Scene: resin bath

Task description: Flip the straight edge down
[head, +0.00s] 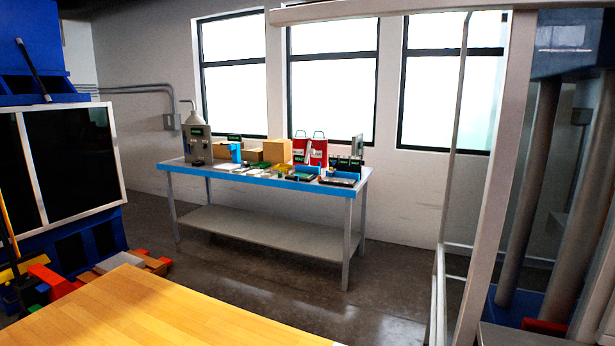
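I cannot pick out a straight edge with certainty in the head view. A thin black bar (34,70) stands tilted against the blue equipment at the upper left. Various small items lie on the blue-edged workbench (290,183) across the room, too small to tell apart clearly. My gripper is not in view.
A bare wooden tabletop (160,312) fills the lower left foreground. Coloured blocks (45,280) lie beside it at the left. Red bags (310,152) and boxes stand on the workbench. A metal-framed structure (485,180) stands at the right. Open floor (240,265) lies before the workbench.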

